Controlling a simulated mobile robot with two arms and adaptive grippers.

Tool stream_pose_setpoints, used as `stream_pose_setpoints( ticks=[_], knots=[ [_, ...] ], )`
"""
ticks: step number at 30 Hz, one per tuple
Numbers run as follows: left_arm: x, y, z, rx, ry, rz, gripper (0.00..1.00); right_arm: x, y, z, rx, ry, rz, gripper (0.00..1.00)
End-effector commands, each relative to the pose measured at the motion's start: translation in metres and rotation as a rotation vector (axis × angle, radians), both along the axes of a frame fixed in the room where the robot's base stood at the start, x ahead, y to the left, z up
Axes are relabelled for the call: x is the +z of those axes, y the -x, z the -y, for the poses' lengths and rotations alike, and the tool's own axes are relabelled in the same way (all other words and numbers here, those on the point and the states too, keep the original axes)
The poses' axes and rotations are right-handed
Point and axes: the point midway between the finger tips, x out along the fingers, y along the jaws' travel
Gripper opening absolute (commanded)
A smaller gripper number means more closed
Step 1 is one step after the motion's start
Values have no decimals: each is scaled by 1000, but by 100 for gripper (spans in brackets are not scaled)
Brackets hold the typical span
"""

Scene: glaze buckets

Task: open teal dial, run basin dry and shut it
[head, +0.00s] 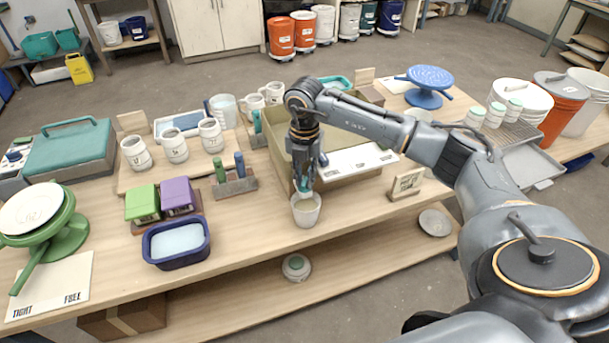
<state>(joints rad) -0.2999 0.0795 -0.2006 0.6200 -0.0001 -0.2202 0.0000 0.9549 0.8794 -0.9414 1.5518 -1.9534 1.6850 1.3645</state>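The beige basin (277,141) stands at the middle of the table, partly hidden behind my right arm. A small teal part (303,184), seemingly the dial, shows low at its front. My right gripper (305,182) points down over this teal part and hides most of it. I cannot tell whether the fingers grip it or only surround it. A whitish cup (306,212) stands on the table just below the gripper. The water level inside the basin cannot be made out. My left gripper is out of view.
A sign block (407,184) stands right of the cup. Left are a marker holder (235,186), a purple block (177,195), a green block (143,202) and a navy tub (150,254). A green turntable (68,232) stands at far left. The table front near the cup is clear.

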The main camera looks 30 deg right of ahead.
Motion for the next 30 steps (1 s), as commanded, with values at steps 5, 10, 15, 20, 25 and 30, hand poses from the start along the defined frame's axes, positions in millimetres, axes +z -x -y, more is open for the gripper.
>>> stream_pose_setpoints(
  ticks=[5, 10, 15, 20, 25, 30],
  knots=[
    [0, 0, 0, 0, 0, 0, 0, 0, 0, 0, 0, 0, 0, 0],
    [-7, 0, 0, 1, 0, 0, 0, -2, 0, 0, 57, 0, 1, 0],
    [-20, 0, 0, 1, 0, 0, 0, -3, 0, 0, 233, -1, 1, 0],
    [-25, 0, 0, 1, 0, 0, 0, -1, -1, 0, 346, -1, 2, 0],
    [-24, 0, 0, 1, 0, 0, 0, 1, 0, 0, 368, -1, 1, 0],
    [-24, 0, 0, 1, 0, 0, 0, 1, 0, 0, 367, -1, 1, 0]
  ],
)
